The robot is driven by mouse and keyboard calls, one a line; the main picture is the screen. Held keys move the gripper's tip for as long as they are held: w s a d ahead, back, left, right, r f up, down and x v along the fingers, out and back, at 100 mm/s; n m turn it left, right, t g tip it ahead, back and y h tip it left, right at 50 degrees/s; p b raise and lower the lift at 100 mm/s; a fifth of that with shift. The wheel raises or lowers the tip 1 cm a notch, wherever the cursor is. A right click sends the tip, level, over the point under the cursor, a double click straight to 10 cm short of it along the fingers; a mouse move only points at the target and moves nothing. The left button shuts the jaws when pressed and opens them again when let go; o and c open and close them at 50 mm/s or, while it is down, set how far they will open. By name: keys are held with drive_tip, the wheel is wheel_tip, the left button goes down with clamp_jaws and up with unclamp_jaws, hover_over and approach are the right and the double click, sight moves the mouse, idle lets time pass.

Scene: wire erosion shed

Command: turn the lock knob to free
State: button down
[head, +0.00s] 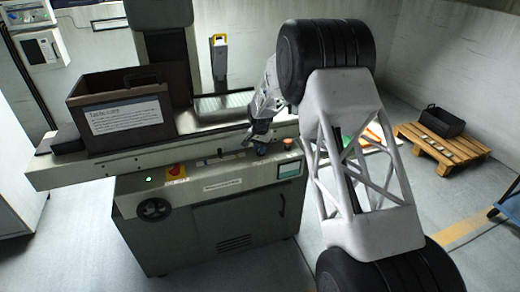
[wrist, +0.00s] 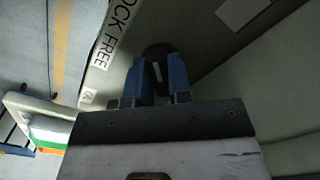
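The dark lock knob (wrist: 157,52) shows in the wrist view with a white line on its face. It sits on a grey-green panel beside a white label (wrist: 107,42) that reads "OCK FREE", its first letter cut off. My gripper (wrist: 161,75) has its two blue fingers on either side of the knob, with no clear gap seen between fingers and knob. In the head view my gripper (head: 258,141) is at the machine's front ledge, and the knob is hidden or too small to make out there.
The machine's front has a red and yellow switch (head: 176,172), an orange button (head: 288,143), a small screen (head: 290,170) and a handwheel (head: 154,209). A dark labelled box (head: 125,90) stands left on the bed. A pallet (head: 440,147) lies on the floor at right.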

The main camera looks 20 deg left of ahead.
drive_tip(key=shift+n, duration=0.3)
drive_tip(key=n, duration=0.3)
drive_tip(key=shift+d+n, duration=0.1)
drive_tip(key=shift+n, duration=0.3)
drive_tip(key=n, duration=0.4)
drive_tip(key=shift+w+n, duration=0.1)
drive_tip(key=shift+n, duration=0.2)
drive_tip(key=n, duration=0.4)
drive_tip(key=shift+w+d+r+n, duration=0.1)
drive_tip(key=shift+n, duration=0.2)
drive_tip(key=shift+w+n, duration=0.1)
drive_tip(key=shift+n, duration=2.1)
drive_tip(key=c, duration=1)
unclamp_jaws()
drive_tip(key=shift+c, duration=0.2)
